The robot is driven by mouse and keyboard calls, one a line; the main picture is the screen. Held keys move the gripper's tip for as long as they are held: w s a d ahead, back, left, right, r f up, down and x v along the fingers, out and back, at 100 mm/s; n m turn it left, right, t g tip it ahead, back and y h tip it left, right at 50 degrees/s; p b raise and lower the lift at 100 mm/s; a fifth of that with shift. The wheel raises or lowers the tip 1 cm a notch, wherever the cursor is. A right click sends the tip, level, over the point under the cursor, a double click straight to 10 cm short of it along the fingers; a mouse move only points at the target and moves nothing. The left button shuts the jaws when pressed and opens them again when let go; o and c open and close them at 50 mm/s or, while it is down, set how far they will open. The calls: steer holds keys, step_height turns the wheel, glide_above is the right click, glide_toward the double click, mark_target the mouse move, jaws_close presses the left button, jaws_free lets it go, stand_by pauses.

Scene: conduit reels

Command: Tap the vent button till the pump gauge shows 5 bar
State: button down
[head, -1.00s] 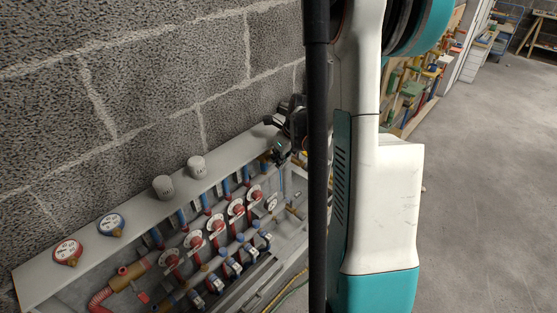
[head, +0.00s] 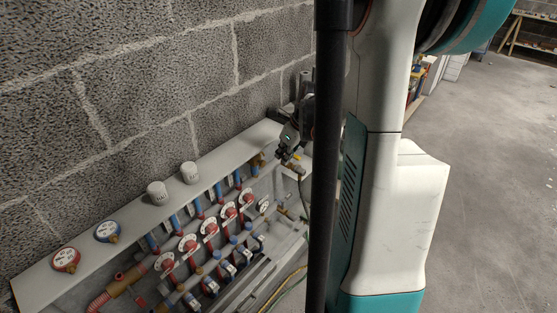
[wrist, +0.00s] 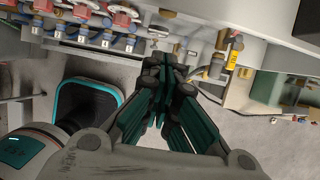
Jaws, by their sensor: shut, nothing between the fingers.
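A small white round gauge (head: 264,207) sits at the right end of the manifold in the head view; it may be the pump gauge, but its reading is too small to make out. I cannot pick out the vent button in either view. My gripper (wrist: 168,75) is shut and empty in the wrist view, its teal and dark fingers together, in front of the manifold's lower edge. In the head view the end of my arm shows as a dark shape by the right end of the grey ledge (head: 215,158), partly hidden by a black pole.
The manifold carries several red dials and blue-capped valves (head: 210,228). A red gauge (head: 66,260) and a blue gauge (head: 108,231) stand at the ledge's left. Two white caps (head: 189,172) stand on it. Open floor (head: 490,180) lies right.

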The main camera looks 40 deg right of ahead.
steer(key=shift+v, duration=1.15)
steer(key=shift+w, duration=0.1)
